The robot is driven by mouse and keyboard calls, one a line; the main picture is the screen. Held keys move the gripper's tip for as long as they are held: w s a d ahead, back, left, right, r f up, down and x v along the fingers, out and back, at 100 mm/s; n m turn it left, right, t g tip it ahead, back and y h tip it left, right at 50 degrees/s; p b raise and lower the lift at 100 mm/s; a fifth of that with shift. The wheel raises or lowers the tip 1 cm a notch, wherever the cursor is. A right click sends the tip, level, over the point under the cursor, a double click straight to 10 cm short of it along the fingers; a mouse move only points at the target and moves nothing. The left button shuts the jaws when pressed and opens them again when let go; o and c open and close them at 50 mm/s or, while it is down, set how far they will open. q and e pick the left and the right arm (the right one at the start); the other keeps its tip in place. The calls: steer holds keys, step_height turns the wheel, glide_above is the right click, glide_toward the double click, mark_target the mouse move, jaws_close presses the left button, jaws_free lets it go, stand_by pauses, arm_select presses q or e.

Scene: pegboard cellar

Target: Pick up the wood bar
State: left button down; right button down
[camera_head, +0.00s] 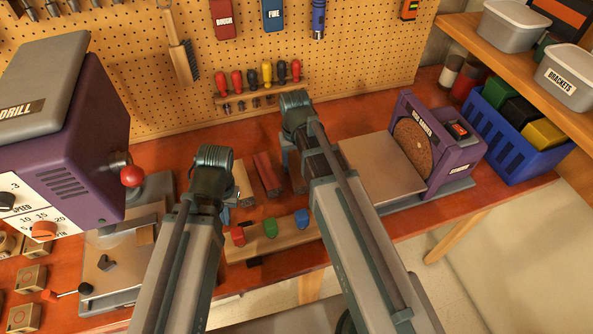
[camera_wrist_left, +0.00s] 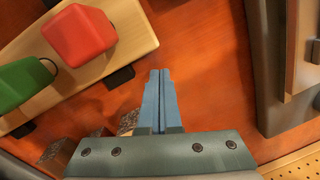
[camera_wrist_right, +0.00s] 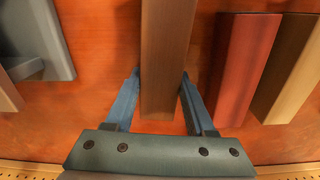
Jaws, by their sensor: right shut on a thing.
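Three bars lie side by side on the red-brown bench: a brown wood bar (camera_head: 298,177), a dark red bar (camera_head: 267,174) and a pale tan bar (camera_head: 244,184). My right gripper (camera_head: 289,160) is shut on the brown wood bar, which shows between its fingers in the right wrist view (camera_wrist_right: 165,60). The red bar (camera_wrist_right: 245,65) and tan bar (camera_wrist_right: 293,75) lie to its right there. I cannot tell whether the brown bar is off the bench. My left gripper (camera_wrist_left: 161,100) is shut and empty, its fingers together, beside a wooden rack.
The wooden rack (camera_head: 258,246) with red, green and blue blocks is in front of the bars. A purple disc sander (camera_head: 440,147) stands right, a purple drill press (camera_head: 85,140) left. A blue crate (camera_head: 515,150) sits far right. Pegboard rises behind.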

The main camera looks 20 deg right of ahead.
mark_target(295, 161)
arm_select(q)
steer(key=shift+r, duration=0.15)
arm_select(e)
steer(key=shift+r, duration=0.1)
